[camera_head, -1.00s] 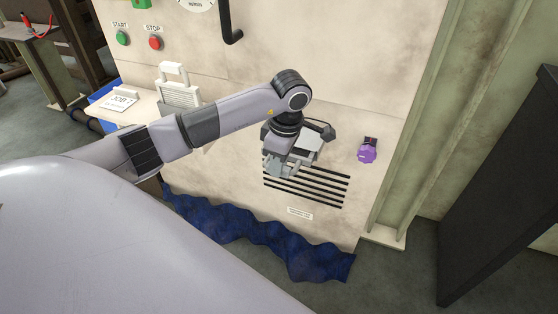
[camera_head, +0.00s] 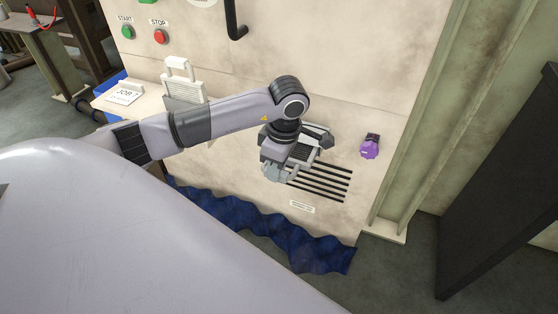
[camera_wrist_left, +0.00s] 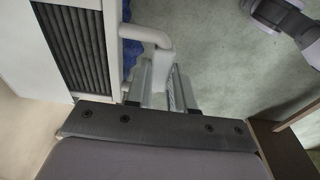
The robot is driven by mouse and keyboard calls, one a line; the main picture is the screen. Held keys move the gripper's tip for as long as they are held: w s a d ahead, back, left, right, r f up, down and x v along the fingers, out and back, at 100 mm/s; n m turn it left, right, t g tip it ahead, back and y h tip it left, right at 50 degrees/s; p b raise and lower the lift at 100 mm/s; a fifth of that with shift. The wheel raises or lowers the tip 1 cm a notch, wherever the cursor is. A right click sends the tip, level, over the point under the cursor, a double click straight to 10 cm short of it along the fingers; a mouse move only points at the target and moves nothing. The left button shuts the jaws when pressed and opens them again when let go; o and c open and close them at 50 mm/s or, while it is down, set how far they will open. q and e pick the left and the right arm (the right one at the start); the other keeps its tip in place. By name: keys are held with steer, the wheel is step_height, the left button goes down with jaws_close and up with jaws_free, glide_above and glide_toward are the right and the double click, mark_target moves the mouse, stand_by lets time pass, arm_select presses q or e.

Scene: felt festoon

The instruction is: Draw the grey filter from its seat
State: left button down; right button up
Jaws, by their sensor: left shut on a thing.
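The grey filter (camera_head: 304,153) has a pale frame, dark pleats and a handle. In the head view it is partly hidden behind my left gripper (camera_head: 274,172), in front of the machine's pale panel. In the left wrist view the filter (camera_wrist_left: 70,45) fills the upper left, and its pale handle (camera_wrist_left: 150,36) runs between the fingers of my left gripper (camera_wrist_left: 157,90). That gripper is shut on the handle. The seat is hidden by the filter and gripper. My right gripper is not in view.
Black slots (camera_head: 322,184) lie beside and below the filter. A purple knob (camera_head: 370,147) is to the right. Another pale filter with a handle (camera_head: 182,82) stands on the shelf at left, near a JOB card (camera_head: 125,94). Blue wavy cloth (camera_head: 290,240) lies along the machine's foot.

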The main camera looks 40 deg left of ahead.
arm_select(q)
steer(key=s+d+p, duration=0.1)
steer(key=s+p, duration=0.1)
steer(key=s, duration=0.5)
steer(key=shift+d, duration=0.35)
stand_by(0.9)
